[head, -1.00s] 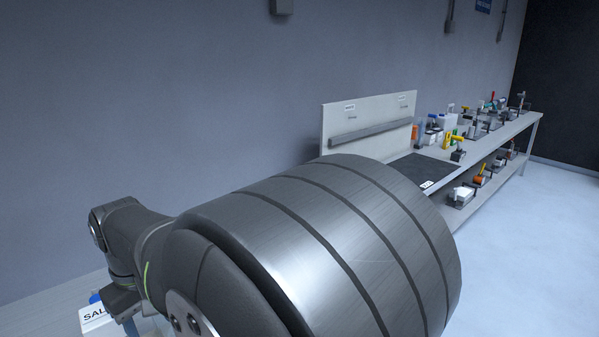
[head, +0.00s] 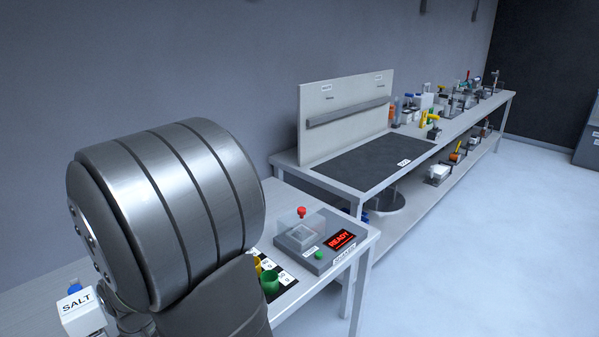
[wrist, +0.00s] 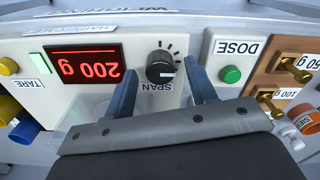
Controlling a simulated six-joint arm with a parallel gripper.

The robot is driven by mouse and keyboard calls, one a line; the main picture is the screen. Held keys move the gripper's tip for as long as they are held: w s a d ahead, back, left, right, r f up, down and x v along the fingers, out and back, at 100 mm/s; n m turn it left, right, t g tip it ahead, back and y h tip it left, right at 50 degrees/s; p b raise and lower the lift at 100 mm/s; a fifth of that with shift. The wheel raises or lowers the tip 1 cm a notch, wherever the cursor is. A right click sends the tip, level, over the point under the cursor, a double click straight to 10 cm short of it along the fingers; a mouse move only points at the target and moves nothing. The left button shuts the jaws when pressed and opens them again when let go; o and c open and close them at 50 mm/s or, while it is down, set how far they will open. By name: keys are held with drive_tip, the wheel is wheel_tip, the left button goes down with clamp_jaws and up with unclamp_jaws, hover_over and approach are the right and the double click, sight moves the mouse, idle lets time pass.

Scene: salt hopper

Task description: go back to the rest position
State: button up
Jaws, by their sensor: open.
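My gripper (wrist: 162,92) is open, its two blue-grey fingers apart and empty in the wrist view. The black SPAN knob (wrist: 161,67) shows between and beyond the fingertips; I cannot tell how near they are to it. The knob sits on a light panel (wrist: 143,101) with a red display (wrist: 86,62) reading 200 g, upside down in this view. In the head view my large grey arm link fills the lower left, and my gripper is hidden.
A green DOSE button (wrist: 231,74) and brass weights (wrist: 297,66) are at the right in the wrist view. In the head view a SALT box (head: 82,312), a green cup (head: 270,283) and a READY unit (head: 341,241) stand near my arm. Open floor lies right.

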drive_tip(key=shift+f, duration=0.1)
idle(0.3)
wheel_tip(320, 180, up, 17)
wheel_tip(320, 180, down, 18)
drive_tip(key=shift+r, duration=0.25)
drive_tip(key=shift+r+n, duration=0.2)
drive_tip(key=shift+n, duration=0.2)
drive_tip(key=n, duration=0.4)
drive_tip(key=shift+n, duration=0.3)
drive_tip(key=shift+r+n, duration=0.3)
drive_tip(key=shift+r, duration=0.1)
wheel_tip(320, 180, up, 16)
drive_tip(key=shift+f, duration=0.25)
drive_tip(key=shift+f, duration=0.15)
